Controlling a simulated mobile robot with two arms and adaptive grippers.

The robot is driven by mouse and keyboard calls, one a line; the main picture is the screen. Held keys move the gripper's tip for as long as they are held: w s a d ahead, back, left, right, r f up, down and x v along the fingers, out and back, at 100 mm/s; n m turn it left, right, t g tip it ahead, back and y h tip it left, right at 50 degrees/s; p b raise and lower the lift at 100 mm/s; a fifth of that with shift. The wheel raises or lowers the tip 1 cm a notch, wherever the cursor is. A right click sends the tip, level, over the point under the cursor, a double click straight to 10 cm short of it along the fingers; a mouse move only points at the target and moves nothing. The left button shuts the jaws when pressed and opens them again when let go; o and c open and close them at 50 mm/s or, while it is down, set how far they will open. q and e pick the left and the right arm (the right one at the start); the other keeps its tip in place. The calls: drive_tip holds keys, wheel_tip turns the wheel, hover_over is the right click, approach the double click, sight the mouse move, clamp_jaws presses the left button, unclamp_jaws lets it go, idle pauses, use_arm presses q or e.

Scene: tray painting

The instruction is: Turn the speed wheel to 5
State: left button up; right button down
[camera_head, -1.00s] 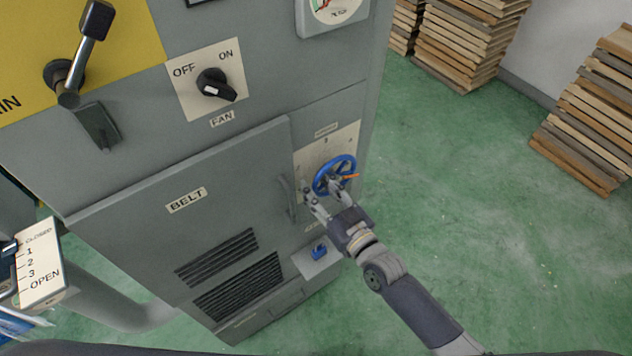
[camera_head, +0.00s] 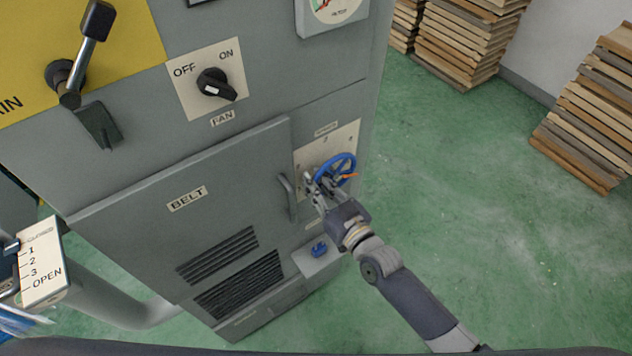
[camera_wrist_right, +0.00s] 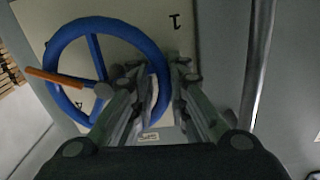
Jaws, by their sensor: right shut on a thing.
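The speed wheel (camera_head: 352,163) is a blue ring with an orange pointer or handle (camera_head: 350,175), mounted on a pale scale plate (camera_head: 309,156) on the grey cabinet. In the right wrist view the blue wheel (camera_wrist_right: 95,55) shows its spokes, and its orange piece (camera_wrist_right: 55,78) points left. The numerals 1 and 4 show upside down on the plate there; the other figures are hidden or too small. My right gripper (camera_head: 314,181) is shut on the rim at the wheel's left side in the head view. My left gripper is out of view.
A belt door with a vertical handle (camera_head: 288,197) is just left of the wheel. A small blue knob (camera_head: 319,249) sits below. The fan switch (camera_head: 215,85) and a lever (camera_head: 82,55) are higher left. Wood stacks (camera_head: 465,40) stand behind; green floor is free at right.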

drive_tip(key=shift+w+r, duration=0.1)
drive_tip(key=shift+r, duration=0.15)
drive_tip(key=c, duration=1.6)
unclamp_jaws()
drive_tip(key=shift+o, duration=0.2)
drive_tip(key=shift+s+d+f, duration=0.15)
drive_tip(key=shift+s+d, duration=0.05)
drive_tip(key=shift+s, duration=0.15)
drive_tip(key=v, duration=1.1)
drive_tip(key=shift+s+d, duration=0.1)
drive_tip(key=shift+d, duration=0.05)
